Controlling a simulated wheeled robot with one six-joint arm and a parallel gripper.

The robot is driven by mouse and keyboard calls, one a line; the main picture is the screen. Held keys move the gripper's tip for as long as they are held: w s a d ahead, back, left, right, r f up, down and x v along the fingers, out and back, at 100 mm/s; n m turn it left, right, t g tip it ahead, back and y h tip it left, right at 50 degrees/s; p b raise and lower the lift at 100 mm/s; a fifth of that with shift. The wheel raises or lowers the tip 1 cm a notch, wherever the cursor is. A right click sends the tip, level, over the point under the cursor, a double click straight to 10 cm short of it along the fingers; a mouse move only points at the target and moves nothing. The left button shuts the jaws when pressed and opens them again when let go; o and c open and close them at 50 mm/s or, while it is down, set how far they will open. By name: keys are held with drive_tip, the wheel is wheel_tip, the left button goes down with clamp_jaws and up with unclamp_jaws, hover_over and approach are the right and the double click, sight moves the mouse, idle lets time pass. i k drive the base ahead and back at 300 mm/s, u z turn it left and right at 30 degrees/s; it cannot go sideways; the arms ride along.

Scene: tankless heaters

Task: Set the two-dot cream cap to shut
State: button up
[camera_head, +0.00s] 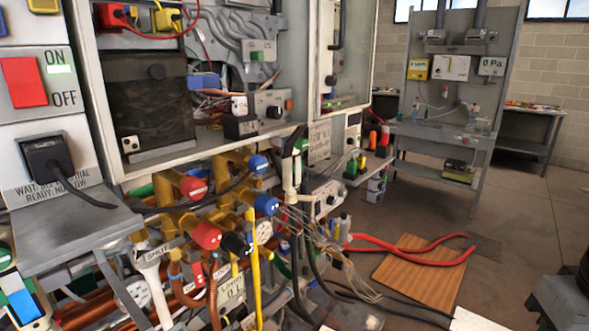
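I cannot make out for certain a cream cap with two dots. A small cream block with dark dots (130,144) sits at the lower left of the open heater cabinet; its dot count is too small to tell. A tag reading SHUT (158,254) lies over a whitish, wrench-like part (150,268) at the lower left, among the pipes. Nearby valve caps are red (206,235), blue (266,205) and black (235,243). My gripper cannot be identified in this view.
A grey shelf with a black plug (50,158) juts out at the left. Pipes and loose cables crowd the space below the cabinet. A red hose (425,257) crosses a wooden board (410,280) on the floor. A grey workbench (440,135) stands behind; floor at right is mostly clear.

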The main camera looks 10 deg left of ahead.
sight(306, 198)
drive_tip(key=u, duration=0.3)
drive_tip(key=i, duration=0.45)
drive_tip(key=u, duration=0.4)
